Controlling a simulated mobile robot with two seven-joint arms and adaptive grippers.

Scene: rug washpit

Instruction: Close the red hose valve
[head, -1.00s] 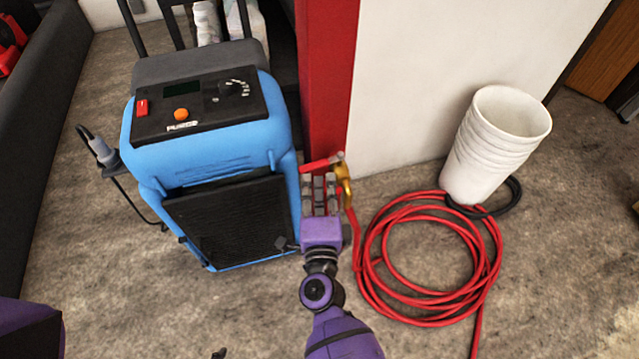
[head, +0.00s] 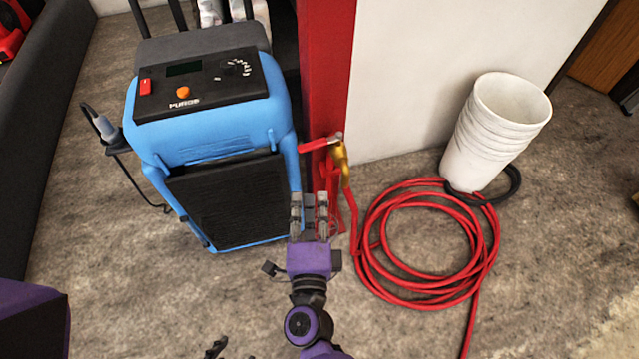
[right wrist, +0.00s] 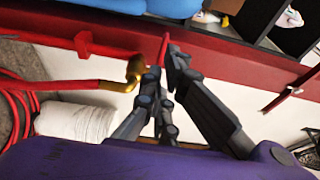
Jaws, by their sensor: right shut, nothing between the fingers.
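The hose valve shows in the head view with a brass body (head: 341,158) low by the red post. Its red lever (head: 319,145) points left from the top of the body, crosswise to the line below. The brass body also shows in the right wrist view (right wrist: 136,70). My right gripper (head: 310,204) is shut and empty, a little below and left of the valve, in front of the red stand. It looks apart from the lever. Its fingertips (right wrist: 162,68) partly cover the view beyond. Dark tips at the bottom edge may be my left gripper (head: 215,348); its fingers are mostly cut off.
A blue machine (head: 210,130) with a black front panel stands close left of the gripper. A coiled red hose (head: 378,270) lies on the floor at right, with stacked white buckets (head: 495,130) behind it. A white wall (head: 430,70) stands behind. Open floor lies in front.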

